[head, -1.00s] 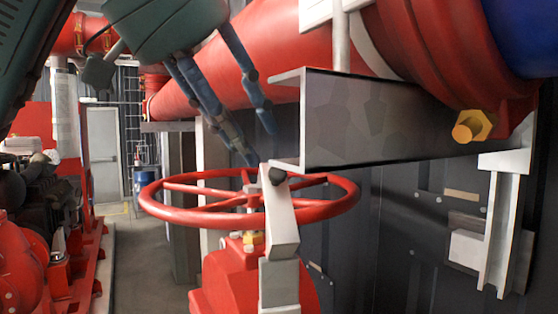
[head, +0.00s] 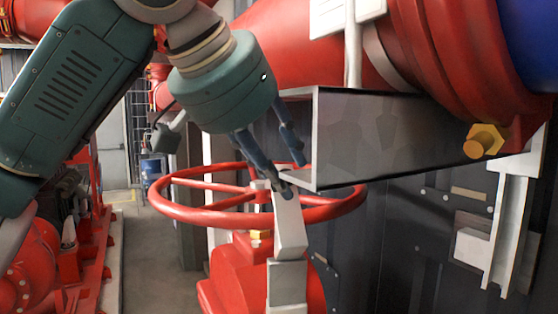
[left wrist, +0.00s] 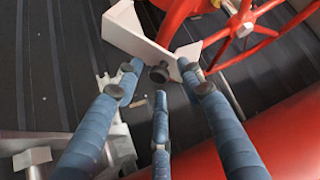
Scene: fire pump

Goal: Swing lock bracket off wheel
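The lock bracket (head: 290,226) is a pale, bent metal arm rising against the near rim of the red handwheel (head: 210,212). Its upper end is partly hidden by my fingers. My left gripper (head: 291,176) has blue fingers pointing down at this upper end. In the left wrist view, the white bracket (left wrist: 133,32) carries a dark round knob beside the red wheel (left wrist: 243,25). The left gripper (left wrist: 159,72) shows its fingers spread, with the bracket's knob end between the tips. I cannot tell whether they touch it. My right gripper is in neither view.
A grey steel beam (head: 370,135) juts out just right of my fingers, below the large red pipe (head: 285,45). A yellow bolt (head: 484,141) sticks out at the right. A clear floor aisle (head: 150,255) runs along the left, beside red machinery.

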